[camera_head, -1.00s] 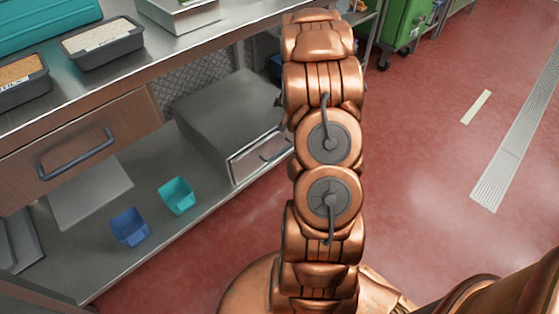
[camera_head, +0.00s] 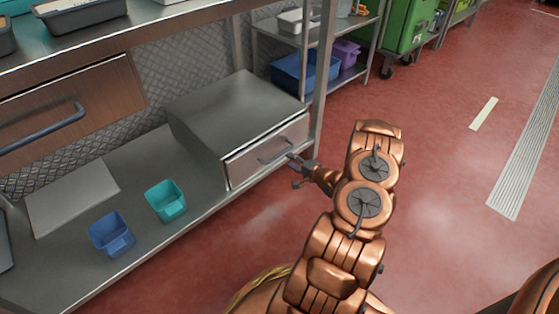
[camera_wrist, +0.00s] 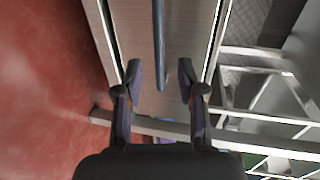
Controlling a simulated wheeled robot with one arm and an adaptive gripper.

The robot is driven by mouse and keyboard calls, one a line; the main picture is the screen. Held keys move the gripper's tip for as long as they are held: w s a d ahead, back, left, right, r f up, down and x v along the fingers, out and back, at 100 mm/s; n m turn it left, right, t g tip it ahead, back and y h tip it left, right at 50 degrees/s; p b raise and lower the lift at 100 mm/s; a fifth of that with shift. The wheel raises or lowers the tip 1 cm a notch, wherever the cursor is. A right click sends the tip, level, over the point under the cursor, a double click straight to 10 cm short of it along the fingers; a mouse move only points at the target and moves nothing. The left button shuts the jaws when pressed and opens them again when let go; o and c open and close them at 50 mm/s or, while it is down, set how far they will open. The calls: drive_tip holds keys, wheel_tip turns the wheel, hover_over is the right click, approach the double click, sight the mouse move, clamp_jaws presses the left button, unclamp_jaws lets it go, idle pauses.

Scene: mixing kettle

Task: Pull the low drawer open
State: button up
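The low drawer (camera_head: 265,150) is the front of a grey metal box (camera_head: 225,110) on the lower shelf, and it looks shut. Its dark bar handle (camera_head: 275,151) runs along the front. My gripper (camera_head: 302,170) is just in front of the drawer, near the right end of the handle. In the wrist view my gripper (camera_wrist: 160,75) is open, its two fingers apart. The handle (camera_wrist: 159,45) lies between the lines of the two fingers, with the drawer front (camera_wrist: 178,40) behind it. I cannot tell whether a finger touches the handle.
A shelf post (camera_head: 323,80) stands just right of the box. A teal bin (camera_head: 166,201) and a blue bin (camera_head: 112,235) sit on the lower shelf (camera_head: 190,235). The red floor (camera_head: 440,170) at right is clear.

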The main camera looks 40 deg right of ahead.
sight(280, 154)
drive_tip(key=shift+b+x, duration=1.25)
drive_tip(key=shift+x, duration=2.6)
drive_tip(key=shift+f, duration=0.1)
drive_tip(key=shift+c, duration=0.2)
clamp_jaws()
